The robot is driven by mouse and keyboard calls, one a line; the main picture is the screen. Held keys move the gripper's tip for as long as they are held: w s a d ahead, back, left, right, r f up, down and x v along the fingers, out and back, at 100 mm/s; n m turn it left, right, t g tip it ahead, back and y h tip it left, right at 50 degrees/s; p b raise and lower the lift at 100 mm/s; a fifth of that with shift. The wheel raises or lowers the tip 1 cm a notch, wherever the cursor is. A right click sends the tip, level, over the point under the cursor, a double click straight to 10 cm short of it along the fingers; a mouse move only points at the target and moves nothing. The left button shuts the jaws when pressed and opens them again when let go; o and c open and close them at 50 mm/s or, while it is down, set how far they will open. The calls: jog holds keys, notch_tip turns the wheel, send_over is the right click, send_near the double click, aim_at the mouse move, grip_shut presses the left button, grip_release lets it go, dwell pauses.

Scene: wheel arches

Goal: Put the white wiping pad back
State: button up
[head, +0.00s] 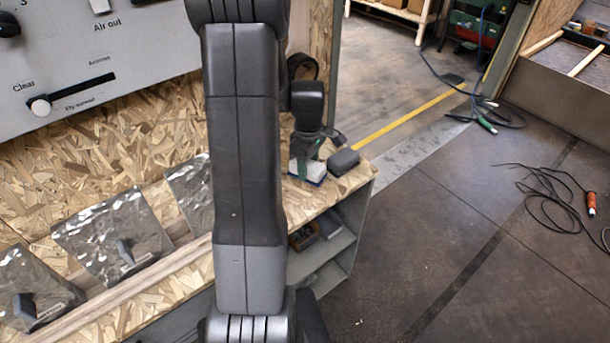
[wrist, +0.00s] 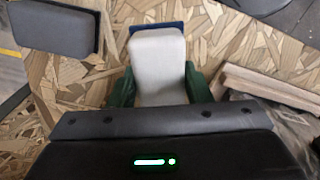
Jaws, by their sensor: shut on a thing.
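The white wiping pad (head: 303,170) is at the far end of the chipboard bench, under my gripper (head: 308,150). In the wrist view the pad (wrist: 158,62) lies between the two green fingers (wrist: 157,88), which are shut on its sides. A blue edge (wrist: 150,27) shows just past the pad's far end and below it. I cannot tell whether this blue is part of the pad or lies under it. The pad is at or just above the bench top; any gap is too small to tell. Its near end is hidden by my gripper's body.
A dark grey block (head: 343,161) lies close by on the right, near the bench corner; it also shows in the wrist view (wrist: 52,28). Crumpled clear sheets (head: 115,235) and a wooden strip (head: 150,270) are at the left. Cables (head: 555,190) lie on the floor.

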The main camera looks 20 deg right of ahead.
aim_at(308, 177)
jog(key=shift+w+f, duration=0.15)
jog(key=shift+f, duration=2.35)
jog(key=shift+f, duration=0.2)
jog(key=o, duration=0.9)
jog(key=shift+r, duration=0.1)
notch_tip(308, 177, up, 12)
jog(key=shift+r, duration=0.1)
